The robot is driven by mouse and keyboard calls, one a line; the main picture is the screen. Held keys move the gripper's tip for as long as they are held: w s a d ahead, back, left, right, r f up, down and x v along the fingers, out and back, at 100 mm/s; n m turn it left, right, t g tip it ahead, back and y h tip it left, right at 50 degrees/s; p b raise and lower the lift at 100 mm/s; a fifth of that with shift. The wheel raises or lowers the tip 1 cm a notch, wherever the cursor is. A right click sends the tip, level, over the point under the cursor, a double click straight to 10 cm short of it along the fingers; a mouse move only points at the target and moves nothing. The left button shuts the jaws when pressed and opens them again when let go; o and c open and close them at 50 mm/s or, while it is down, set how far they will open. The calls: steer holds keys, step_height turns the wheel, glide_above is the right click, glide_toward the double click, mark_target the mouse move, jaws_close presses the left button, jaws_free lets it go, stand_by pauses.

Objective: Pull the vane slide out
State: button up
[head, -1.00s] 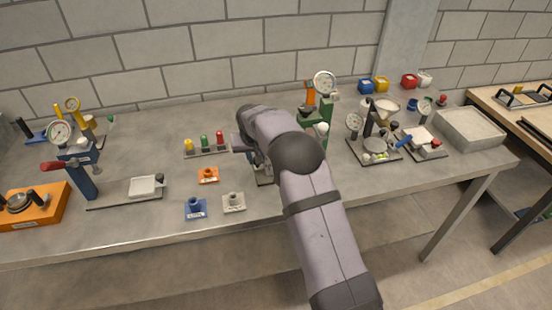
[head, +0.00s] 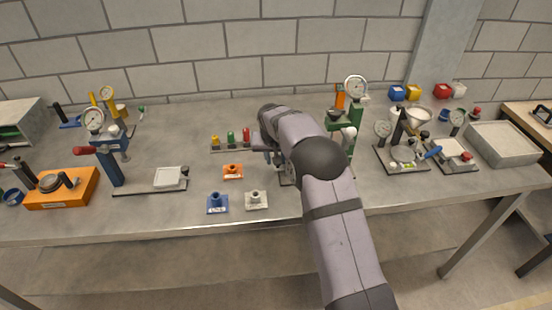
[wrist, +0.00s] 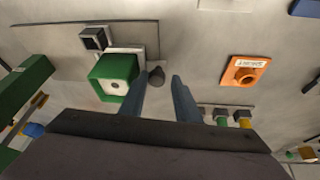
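In the wrist view my gripper (wrist: 158,83) is open, its two blue-grey fingers apart. A small dark knob (wrist: 156,74) lies between the fingertips, nearer the left one; I cannot tell whether it touches a finger.
An orange flanged piece (wrist: 244,72) lies right of the fingers in the wrist view. In the head view, a rack of coloured pegs (head: 231,141), a blue piece (head: 217,204) and a white piece (head: 256,200) stand left of my arm.

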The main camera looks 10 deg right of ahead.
steer(key=shift+r, duration=0.15)
steer(key=b+v, duration=0.2)
steer(key=v, duration=0.5)
steer(key=shift+b, duration=0.35)
steer(key=s+d+f+g, duration=0.1)
steer(key=s+d+f, duration=0.1)
steer(key=s, duration=1)
steer(key=s+d+f+n+g, duration=0.1)
steer(key=s+d+f+g, duration=0.1)
steer(key=s, duration=1.1)
steer(key=s+d+f+g+y, duration=0.1)
steer(key=s+d+f, duration=0.1)
steer(key=s, duration=1.1)
steer(key=shift+s+f+n, duration=0.25)
steer(key=shift+f+n, duration=0.15)
steer(key=shift+f, duration=0.1)
